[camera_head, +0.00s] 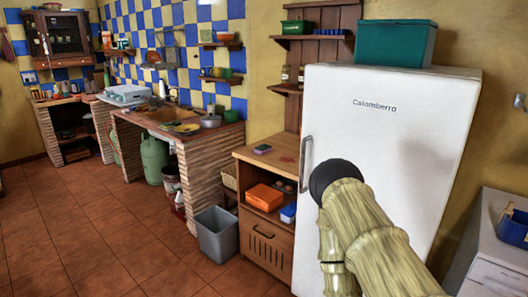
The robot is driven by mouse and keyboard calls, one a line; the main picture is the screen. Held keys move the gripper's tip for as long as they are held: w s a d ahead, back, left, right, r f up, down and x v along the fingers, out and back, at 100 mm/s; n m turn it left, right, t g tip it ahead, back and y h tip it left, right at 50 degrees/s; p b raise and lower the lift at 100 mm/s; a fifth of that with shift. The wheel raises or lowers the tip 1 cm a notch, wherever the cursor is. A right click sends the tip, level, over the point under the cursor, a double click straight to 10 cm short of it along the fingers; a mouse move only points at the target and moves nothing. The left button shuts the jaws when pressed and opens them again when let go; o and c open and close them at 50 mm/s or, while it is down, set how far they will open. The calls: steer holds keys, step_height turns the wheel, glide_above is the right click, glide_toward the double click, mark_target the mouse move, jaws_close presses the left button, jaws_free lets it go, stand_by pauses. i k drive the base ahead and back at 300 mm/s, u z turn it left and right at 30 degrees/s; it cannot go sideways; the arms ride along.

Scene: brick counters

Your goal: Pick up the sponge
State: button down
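A small sponge-like block (262,149), pinkish on top with a dark green side, lies flat on the top of the low wooden cabinet (282,158) left of the fridge. It looks like the sponge, though it is small in the picture. My arm reaches in from the lower right and ends in a dark rounded part in front of the fridge, to the right of the block. My gripper's fingers do not show, so its state is hidden. Nothing is seen touching the block.
The white fridge (391,130) stands right of the cabinet, with a green box (395,43) on top. An orange box (264,197) sits in the cabinet's open shelf. A grey bin (216,234) stands on the floor at its left. The tiled floor further left is clear.

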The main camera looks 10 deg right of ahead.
mark_target(262, 150)
steer(key=u, duration=0.4)
steer(key=k, duration=0.5)
steer(key=u, duration=0.95)
steer(key=i, duration=2.15)
steer(key=z, duration=0.25)
steer(key=i, duration=1.65)
steer(key=z, duration=1.25)
steer(key=i, duration=1.05)
steer(key=z, duration=1.05)
